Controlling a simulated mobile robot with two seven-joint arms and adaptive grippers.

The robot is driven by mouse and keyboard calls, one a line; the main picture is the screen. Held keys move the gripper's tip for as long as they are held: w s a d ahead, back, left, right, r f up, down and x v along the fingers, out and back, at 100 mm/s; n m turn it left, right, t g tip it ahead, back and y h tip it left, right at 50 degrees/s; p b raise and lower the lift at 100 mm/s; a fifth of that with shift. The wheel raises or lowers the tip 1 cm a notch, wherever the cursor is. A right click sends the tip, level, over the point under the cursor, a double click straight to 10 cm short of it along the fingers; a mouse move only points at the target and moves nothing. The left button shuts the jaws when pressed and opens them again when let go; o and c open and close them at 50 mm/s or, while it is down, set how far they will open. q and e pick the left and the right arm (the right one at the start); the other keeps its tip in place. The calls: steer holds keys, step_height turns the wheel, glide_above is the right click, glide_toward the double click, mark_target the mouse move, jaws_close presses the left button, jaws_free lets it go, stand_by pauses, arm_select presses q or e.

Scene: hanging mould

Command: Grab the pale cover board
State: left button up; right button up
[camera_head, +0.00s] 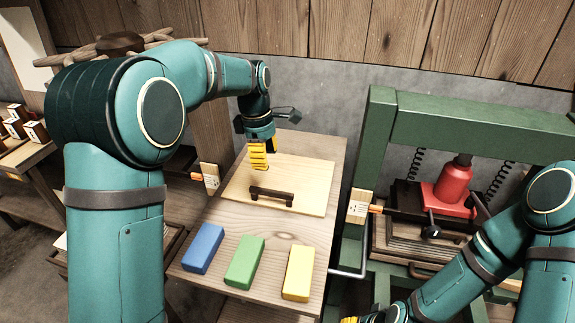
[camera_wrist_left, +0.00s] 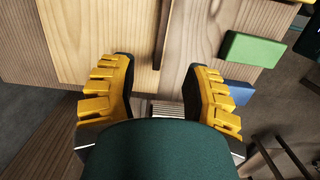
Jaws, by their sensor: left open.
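The pale cover board (camera_head: 312,178) lies flat on a wooden table, with a dark bar handle (camera_head: 271,196) near its front edge. My left gripper (camera_head: 258,158) points down over the back left part of the board, behind the handle. It is open and empty. In the left wrist view, the pale board (camera_wrist_left: 85,40) shows beyond the open yellow fingers (camera_wrist_left: 160,95), with a dark strip that looks like the handle between them. I cannot tell the exact height above the board. My right gripper (camera_head: 362,318) barely shows at the bottom edge; its fingers are mostly hidden.
A blue block (camera_head: 203,248), a green block (camera_head: 245,261) and a yellow block (camera_head: 298,273) lie on the table (camera_head: 190,272) in front of the board. A green press frame (camera_head: 480,125) with a red jack (camera_head: 455,190) stands at right. Small tagged blocks flank the table.

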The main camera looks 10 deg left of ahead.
mark_target(271, 191)
arm_select(q)
steer(key=f, duration=0.3)
steer(key=f+b, duration=0.1)
steer(key=f, duration=0.1)
steer(key=d+f+b, duration=0.1)
steer(key=f, duration=0.2)
steer(key=shift+f, duration=0.35)
step_height(271, 191, down, 5)
steer(key=shift+s+d+f+b, duration=0.1)
steer(key=shift+s+d+b, duration=0.05)
steer(key=shift+b, duration=0.55)
jaws_close()
